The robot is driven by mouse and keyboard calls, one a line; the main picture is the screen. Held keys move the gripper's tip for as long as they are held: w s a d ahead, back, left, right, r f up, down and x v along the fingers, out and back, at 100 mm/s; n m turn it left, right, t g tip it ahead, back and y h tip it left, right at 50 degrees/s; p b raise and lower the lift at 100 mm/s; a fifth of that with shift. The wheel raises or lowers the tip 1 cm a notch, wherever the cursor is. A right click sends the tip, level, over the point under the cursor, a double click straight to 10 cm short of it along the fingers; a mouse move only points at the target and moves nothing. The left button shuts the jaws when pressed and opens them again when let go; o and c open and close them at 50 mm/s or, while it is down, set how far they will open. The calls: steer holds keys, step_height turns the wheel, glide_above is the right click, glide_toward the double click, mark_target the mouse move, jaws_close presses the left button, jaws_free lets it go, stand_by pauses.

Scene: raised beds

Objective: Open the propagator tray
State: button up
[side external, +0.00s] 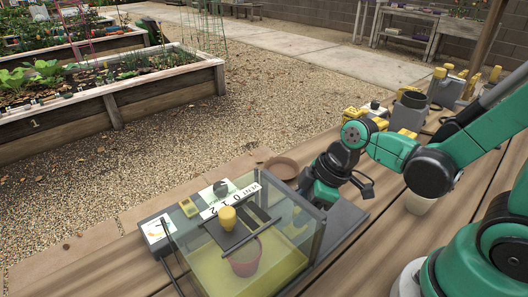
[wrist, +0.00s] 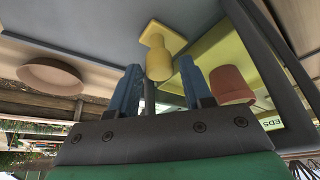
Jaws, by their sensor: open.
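The propagator tray (side external: 205,262) is a clear-walled box with a yellow inside and a dark frame, standing on the bench. A reddish pot (side external: 245,262) shows through its walls; a reddish pot also shows in the wrist view (wrist: 230,85). A yellow knob (side external: 227,217) shows near its top. In the wrist view a yellow knob on a square base (wrist: 158,62) stands out from a grey surface. My gripper (wrist: 160,66) is open, with its blue fingers either side of the knob's end; contact is not clear. In the side view its fingertips are hidden behind the box.
A terracotta dish (side external: 282,168) lies behind the box and shows at the left in the wrist view (wrist: 50,77). Dark pots and yellow-topped items (side external: 408,108) crowd the bench's back right. The bench's front left is clear.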

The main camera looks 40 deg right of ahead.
jaws_close()
stand_by(1.5)
